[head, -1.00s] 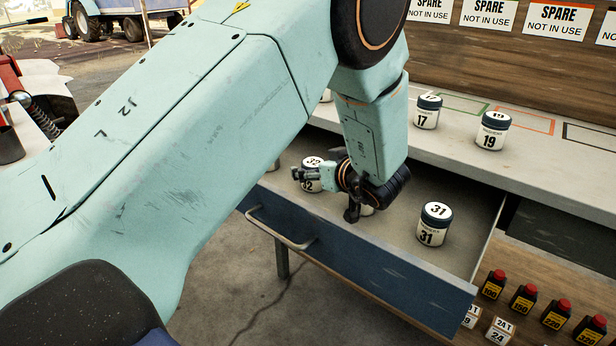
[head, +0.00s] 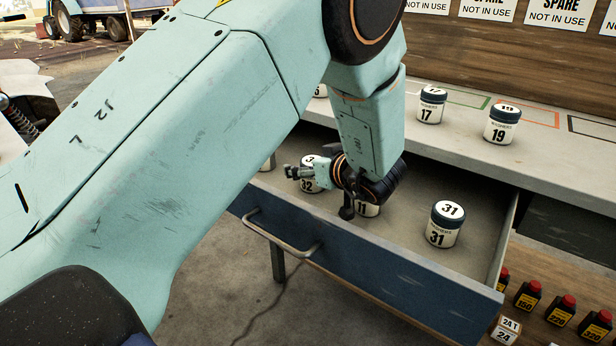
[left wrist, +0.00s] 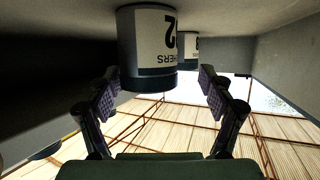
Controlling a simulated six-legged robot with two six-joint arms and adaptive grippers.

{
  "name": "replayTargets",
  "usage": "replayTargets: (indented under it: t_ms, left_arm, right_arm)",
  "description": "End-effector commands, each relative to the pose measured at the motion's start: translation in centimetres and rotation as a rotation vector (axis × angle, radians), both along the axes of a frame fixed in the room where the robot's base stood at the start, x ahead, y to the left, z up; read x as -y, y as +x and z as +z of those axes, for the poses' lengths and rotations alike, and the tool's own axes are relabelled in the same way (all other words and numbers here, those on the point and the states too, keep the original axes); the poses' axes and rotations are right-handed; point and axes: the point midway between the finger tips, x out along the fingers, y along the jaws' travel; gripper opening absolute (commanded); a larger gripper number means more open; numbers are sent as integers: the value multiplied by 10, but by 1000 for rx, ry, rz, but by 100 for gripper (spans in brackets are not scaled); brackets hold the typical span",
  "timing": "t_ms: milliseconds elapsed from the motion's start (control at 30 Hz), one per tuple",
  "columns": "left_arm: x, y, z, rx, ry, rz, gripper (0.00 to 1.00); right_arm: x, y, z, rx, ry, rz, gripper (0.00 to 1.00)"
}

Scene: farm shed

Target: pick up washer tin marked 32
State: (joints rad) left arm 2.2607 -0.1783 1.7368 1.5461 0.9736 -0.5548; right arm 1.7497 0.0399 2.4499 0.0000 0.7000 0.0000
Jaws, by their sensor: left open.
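The washer tin marked 32 (head: 307,187), white with a dark band and a numbered lid, stands upright in the open drawer, partly hidden by my left gripper. My left gripper (head: 318,192) is open and low in the drawer, close beside the tin. In the left wrist view, the tin (left wrist: 147,50) appears upside down, with a "2" visible, between and just beyond the spread fingers (left wrist: 158,85). I cannot tell whether a finger touches it. My right gripper is not in view.
Tins marked 17 (head: 431,106) and 19 (head: 502,125) stand on the bench above. Black bottles with red caps (head: 558,311) stand at lower right.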

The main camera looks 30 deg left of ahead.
Motion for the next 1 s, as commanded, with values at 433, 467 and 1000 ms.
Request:
replayTargets:
  t_ms: [433,467,1000]
  left_arm:
    - [0,0,0,-1,0,0,44]
    - [0,0,0,-1,0,0,42]
    - [-2,1,3,0,-1,0,18]
  right_arm:
    - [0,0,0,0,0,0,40]
    - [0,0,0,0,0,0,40]
    - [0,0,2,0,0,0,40]
